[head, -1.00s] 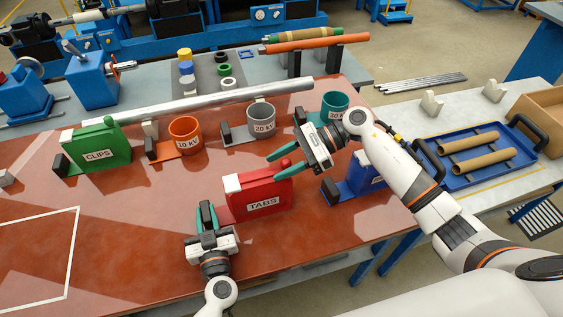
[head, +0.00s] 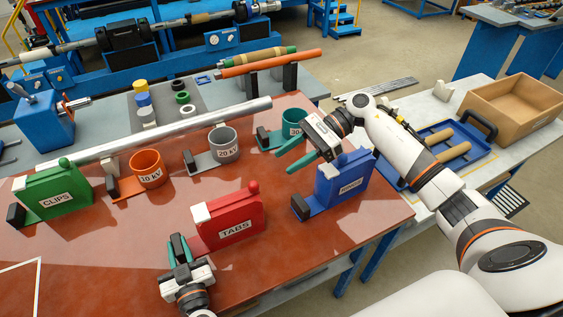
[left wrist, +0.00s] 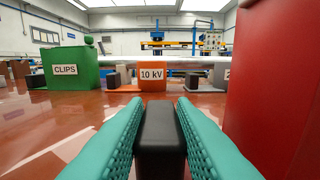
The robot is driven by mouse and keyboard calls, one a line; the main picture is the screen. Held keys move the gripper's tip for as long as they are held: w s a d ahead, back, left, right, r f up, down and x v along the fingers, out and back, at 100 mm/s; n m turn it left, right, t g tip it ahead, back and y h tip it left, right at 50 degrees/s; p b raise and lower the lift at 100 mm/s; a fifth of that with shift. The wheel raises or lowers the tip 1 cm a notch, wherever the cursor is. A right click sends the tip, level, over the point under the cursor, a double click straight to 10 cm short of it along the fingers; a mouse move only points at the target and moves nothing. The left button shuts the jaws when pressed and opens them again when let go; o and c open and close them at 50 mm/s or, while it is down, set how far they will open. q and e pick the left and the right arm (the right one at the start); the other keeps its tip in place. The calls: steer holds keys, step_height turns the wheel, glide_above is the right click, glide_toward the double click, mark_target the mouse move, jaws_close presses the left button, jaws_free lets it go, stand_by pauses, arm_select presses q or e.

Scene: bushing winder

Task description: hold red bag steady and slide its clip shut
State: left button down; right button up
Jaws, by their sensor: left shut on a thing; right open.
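The red bag (head: 232,226), labelled TABS, stands upright on the table and shows at the right edge of the left wrist view (left wrist: 275,90). A white block (head: 200,212) sits at its top left, and a red knob (head: 253,187) stands near the right end of its top edge. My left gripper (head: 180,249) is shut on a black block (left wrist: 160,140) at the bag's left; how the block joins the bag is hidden. My right gripper (head: 294,153) is open and empty, above and right of the red knob, apart from it.
The blue bag (head: 340,186) stands right of the red one, close below my right gripper. The green CLIPS bag (head: 57,198) is at left. Orange (head: 147,170), grey (head: 223,145) and teal (head: 292,122) cups stand behind. The table front left is clear.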

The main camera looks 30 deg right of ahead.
arm_select(q)
steer(key=c, duration=1.1)
jaws_free()
